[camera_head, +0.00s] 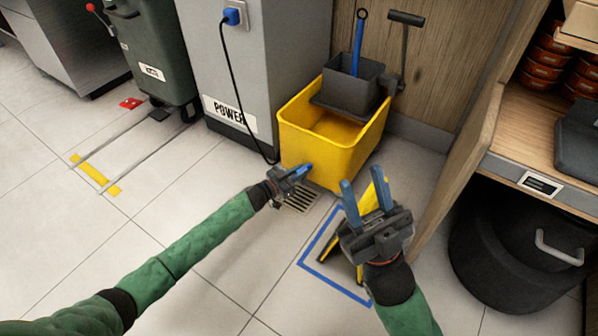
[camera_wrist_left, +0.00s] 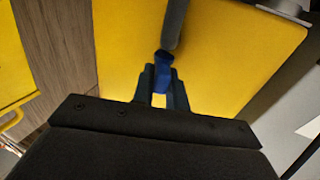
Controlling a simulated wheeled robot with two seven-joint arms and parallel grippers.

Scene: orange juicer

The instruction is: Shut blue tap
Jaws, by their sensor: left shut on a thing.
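The blue tap (camera_head: 303,170) is on the lower front of the yellow mop bucket (camera_head: 340,158). My left gripper (camera_head: 297,173) is at the tap, low beside the bucket wall. In the left wrist view its fingers (camera_wrist_left: 162,88) are shut on the blue tap piece (camera_wrist_left: 163,66), which sits at the end of a dark grey rod-like part (camera_wrist_left: 174,22). The fingers hide part of the tap, and I cannot tell its exact turn.
A floor drain (camera_head: 301,197) lies under the tap. A yellow floor sign (camera_head: 369,200) stands behind my right gripper, inside a blue floor outline (camera_head: 318,238). A grey power cabinet (camera_head: 235,70) with a hanging cable stands left of the bucket. The left floor is mostly clear.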

